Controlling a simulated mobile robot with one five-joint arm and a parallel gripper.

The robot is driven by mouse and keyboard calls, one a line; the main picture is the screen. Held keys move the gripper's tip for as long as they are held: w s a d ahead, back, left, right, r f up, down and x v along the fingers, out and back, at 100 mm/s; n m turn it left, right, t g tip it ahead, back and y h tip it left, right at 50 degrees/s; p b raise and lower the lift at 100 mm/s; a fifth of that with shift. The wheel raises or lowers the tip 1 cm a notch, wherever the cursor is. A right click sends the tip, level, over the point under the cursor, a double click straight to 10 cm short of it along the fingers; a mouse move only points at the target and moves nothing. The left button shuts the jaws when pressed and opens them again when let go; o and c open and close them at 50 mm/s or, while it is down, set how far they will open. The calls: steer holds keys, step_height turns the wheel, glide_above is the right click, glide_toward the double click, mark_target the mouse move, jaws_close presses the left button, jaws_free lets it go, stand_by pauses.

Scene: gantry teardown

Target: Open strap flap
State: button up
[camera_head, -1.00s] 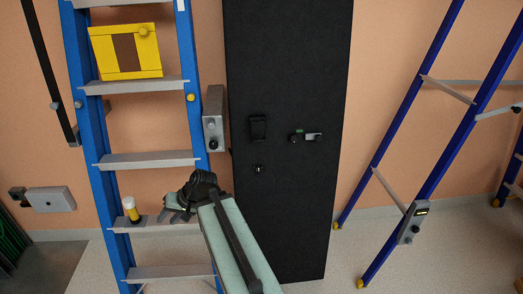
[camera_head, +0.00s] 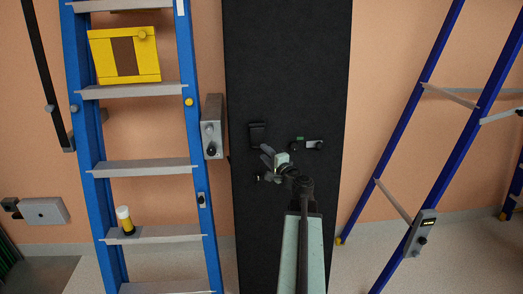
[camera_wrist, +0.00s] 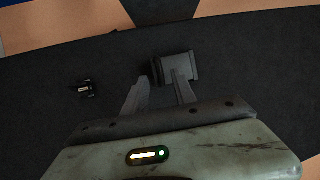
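A small black flap (camera_head: 257,135) sits on the upper middle of a tall black panel (camera_head: 290,60); I take it for the strap flap. In the wrist view the dark block with a grey face (camera_wrist: 180,67) appears to be this flap, just past my fingertips. My gripper (camera_head: 268,160) is in front of the panel, just below the flap. In the wrist view its two fingers (camera_wrist: 158,88) stand apart with nothing between them. The right fingertip overlaps the flap's lower edge; I cannot tell if they touch.
A small black fitting (camera_wrist: 85,89) is on the panel, left of the fingers in the wrist view. A handle with a green mark (camera_head: 308,144) is right of the flap. A blue ladder (camera_head: 88,150) with a yellow frame (camera_head: 98,56) stands left, another ladder (camera_head: 400,130) right.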

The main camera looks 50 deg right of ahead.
mark_target(258, 139)
steer(key=x, duration=0.4)
jaws_close()
stand_by(1.2)
